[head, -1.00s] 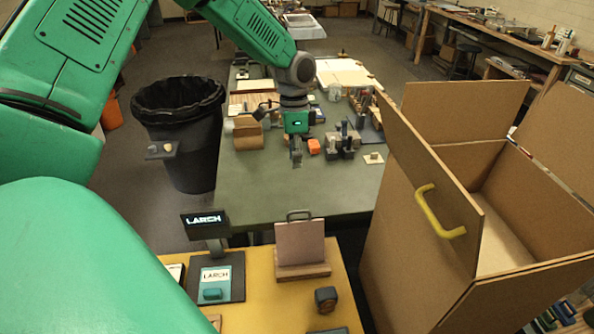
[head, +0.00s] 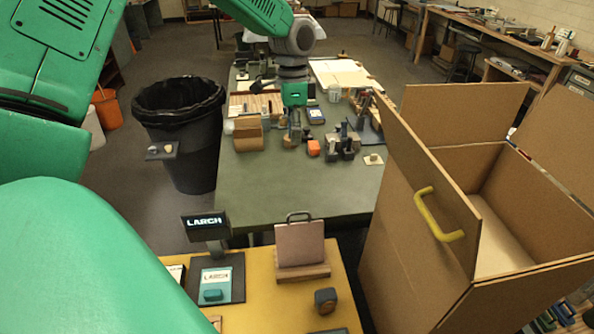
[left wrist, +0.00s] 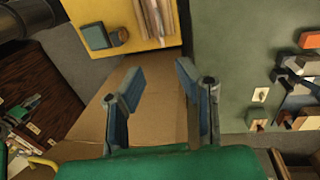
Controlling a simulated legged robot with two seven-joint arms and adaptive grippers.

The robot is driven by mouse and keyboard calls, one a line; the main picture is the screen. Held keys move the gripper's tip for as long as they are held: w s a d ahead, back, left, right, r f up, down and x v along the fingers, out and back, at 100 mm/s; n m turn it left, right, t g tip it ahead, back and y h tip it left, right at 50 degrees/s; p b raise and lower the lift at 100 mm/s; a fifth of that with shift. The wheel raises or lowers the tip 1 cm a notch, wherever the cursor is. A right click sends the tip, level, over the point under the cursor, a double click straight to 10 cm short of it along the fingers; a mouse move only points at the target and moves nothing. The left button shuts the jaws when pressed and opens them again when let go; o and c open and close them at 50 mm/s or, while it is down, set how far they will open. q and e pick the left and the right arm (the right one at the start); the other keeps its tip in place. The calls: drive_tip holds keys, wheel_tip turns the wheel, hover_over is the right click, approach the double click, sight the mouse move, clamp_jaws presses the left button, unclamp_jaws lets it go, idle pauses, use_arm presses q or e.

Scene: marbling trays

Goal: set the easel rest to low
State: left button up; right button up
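No part is clearly marked as the easel rest. A pinkish-brown upright board (head: 300,245) on a wooden ledge (head: 302,272), with a dark handle behind it, stands on the yellow table and may be the easel; its setting cannot be told. Another dark tilted stand with wooden parts (head: 371,126) is at the right of the green table. My left gripper (head: 294,135) is over the green table, beyond the pinkish board and apart from it. In the left wrist view its two fingers (left wrist: 157,80) are spread with nothing between them. My right gripper is not seen.
A large open cardboard box (head: 415,240) with a yellow handle stands at right. A black bin (head: 183,145) is left of the green table (head: 270,195), whose near part is clear. A LARCH sign (head: 205,222) and dark block (head: 326,300) are on the yellow table (head: 262,275).

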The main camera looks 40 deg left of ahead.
use_arm(q)
drive_tip(key=r, duration=0.5)
drive_tip(key=shift+w+a, duration=0.25)
drive_tip(key=shift+a, duration=0.1)
